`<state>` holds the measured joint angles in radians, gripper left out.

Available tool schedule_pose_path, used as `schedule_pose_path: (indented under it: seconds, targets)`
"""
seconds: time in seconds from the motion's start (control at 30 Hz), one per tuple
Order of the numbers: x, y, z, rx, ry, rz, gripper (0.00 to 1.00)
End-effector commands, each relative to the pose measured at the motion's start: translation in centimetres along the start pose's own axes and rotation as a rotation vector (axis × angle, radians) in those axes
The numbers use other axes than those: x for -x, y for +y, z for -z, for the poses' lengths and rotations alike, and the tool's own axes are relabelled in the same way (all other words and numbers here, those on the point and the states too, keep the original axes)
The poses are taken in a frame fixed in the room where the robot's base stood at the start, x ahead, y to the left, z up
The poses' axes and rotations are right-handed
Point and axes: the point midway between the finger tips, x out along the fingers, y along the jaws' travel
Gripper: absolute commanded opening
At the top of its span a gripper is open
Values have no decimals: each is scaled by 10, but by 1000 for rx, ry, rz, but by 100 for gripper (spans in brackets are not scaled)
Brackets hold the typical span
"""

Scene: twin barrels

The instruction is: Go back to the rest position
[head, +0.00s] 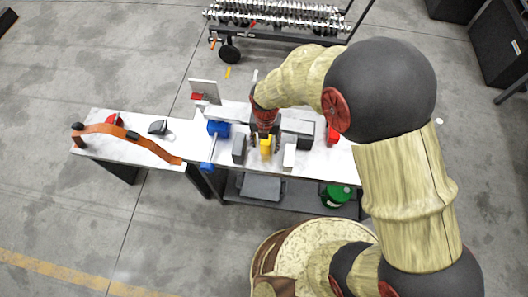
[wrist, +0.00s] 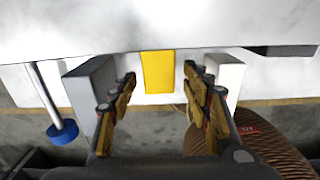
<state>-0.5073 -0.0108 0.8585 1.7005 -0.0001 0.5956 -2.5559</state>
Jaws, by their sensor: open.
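My gripper (head: 264,142) is at the white workbench (head: 225,181), at its front edge. In the wrist view its two golden fingers (wrist: 160,92) are spread apart, with nothing held between them. A yellow block (wrist: 157,71) is just beyond the fingertips, between them in the picture. The yellow block also shows in the head view (head: 265,150), under the gripper. I cannot tell whether a finger touches it. My arm comes in from the right and hides part of the bench.
A grey block (head: 239,149) and a white block (head: 289,156) flank the yellow one. Blue-ended rods (head: 217,129), a red item (head: 332,135) and an orange curved bar (head: 135,140) are on the bench. A green-lidded can (head: 338,193) is on the lower shelf. A rack (head: 280,30) stands behind.

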Motion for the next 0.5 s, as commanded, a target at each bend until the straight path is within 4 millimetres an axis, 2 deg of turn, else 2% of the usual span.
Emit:
schedule_pose_path:
  seconds: [0.1,0.3,0.5]
  targets:
    - [28,1,-2,0,-5,-3,48]
    - [64,1,-2,0,-5,-3,48]
    - [84,1,-1,0,-3,-2,48]
